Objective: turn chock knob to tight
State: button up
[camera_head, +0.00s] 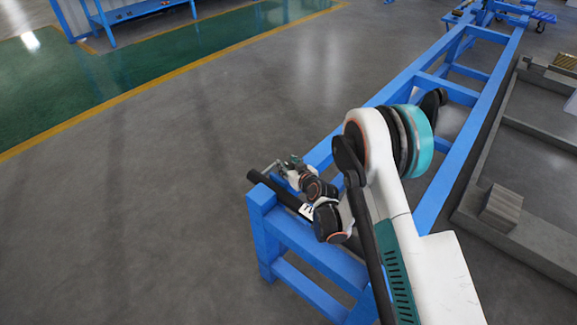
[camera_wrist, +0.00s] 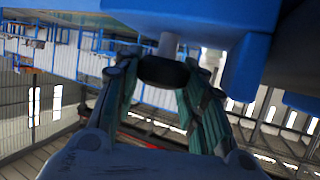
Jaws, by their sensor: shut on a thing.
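The chock knob (camera_wrist: 163,72) is a dark round knob on a short grey stem below a blue part in the wrist view. My gripper (camera_wrist: 160,82) has its two fingers on either side of the knob and is shut on it. The knob's marking or turn position cannot be read. In the head view my gripper (camera_head: 288,167) is small, near the front end of the blue frame (camera_head: 318,238). The knob cannot be made out there.
A black bar (camera_head: 268,187) lies at the frame's near end. The long blue frame runs to the back right. A grey metal structure (camera_head: 500,208) lies on the floor at right. The grey floor (camera_head: 130,220) at left is clear. A blue bench (camera_head: 130,12) stands far back.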

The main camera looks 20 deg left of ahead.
jog(key=o, duration=1.1)
jog(key=shift+f+n+g, duration=0.1)
jog(key=shift+n+g, duration=0.2)
jog(key=n+g+y, duration=0.3)
jog(key=n+g, duration=0.1)
jog(key=n+g+y, duration=0.1)
jog(key=n+g, duration=0.3)
jog(key=g, duration=0.1)
jog(key=shift+n, duration=0.4)
jog(key=p+v, duration=0.5)
jog(key=v, duration=0.9)
jog(key=shift+s+d+r+m+t+h+b, duration=0.15)
jog(key=shift+d+r+m+t+h, duration=0.65)
jog(key=shift+r, duration=2.15)
jog(key=shift+s+d+r+m+g+h+b, duration=0.15)
jog(key=shift+d+r+m+h, duration=0.25)
jog(key=shift+d+r+m, duration=1.8)
jog(key=shift+d+r+n+t+h+b, duration=0.1)
jog(key=shift+d+r+t+h+b, duration=0.35)
jog(key=shift+r, duration=3.25)
